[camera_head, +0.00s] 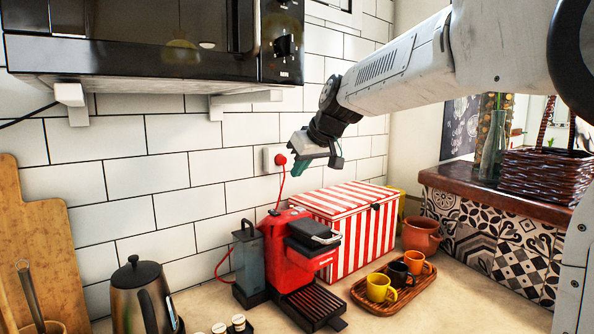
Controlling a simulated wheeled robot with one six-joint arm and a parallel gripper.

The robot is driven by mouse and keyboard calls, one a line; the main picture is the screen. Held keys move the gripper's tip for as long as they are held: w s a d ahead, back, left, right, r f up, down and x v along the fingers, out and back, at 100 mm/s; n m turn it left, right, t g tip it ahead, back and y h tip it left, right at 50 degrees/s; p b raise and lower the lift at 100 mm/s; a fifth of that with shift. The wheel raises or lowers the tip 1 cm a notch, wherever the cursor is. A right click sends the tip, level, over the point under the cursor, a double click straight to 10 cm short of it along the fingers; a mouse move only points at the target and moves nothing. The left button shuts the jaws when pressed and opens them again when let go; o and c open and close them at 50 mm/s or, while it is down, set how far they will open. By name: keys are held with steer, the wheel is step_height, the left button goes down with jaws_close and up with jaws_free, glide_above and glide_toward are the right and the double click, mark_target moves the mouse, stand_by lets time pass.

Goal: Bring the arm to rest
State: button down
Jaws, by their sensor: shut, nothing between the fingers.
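My arm (405,72) reaches in from the upper right. My gripper (299,166) hangs at its end, in the air in front of the white tiled wall and above the red coffee machine. It points down and to the left. Its fingers are small in the picture, shut and empty. It appears to touch nothing. A red plug (280,159) in the wall socket shows just left of the fingers.
Below are the red coffee machine (290,247), a red-striped box (347,225) and a wooden tray (364,297) with cups. A black microwave (140,45) hangs at upper left. A tiled ledge (470,175) with a basket (548,172) is at right.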

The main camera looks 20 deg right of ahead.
steer(key=s+d+f+m+g+h, duration=0.1)
steer(key=s+f, duration=0.5)
steer(key=s, duration=0.7)
steer(key=s+d+f+m+g+h, duration=0.1)
steer(key=s+f+g, duration=0.2)
steer(key=s, duration=1.1)
steer(key=s+d+f+m+g+h, duration=0.1)
steer(key=s+f+m+g, duration=0.1)
steer(key=s+f, duration=0.6)
steer(key=s, duration=0.5)
steer(key=shift+s+f, duration=0.15)
steer(key=shift+f, duration=0.15)
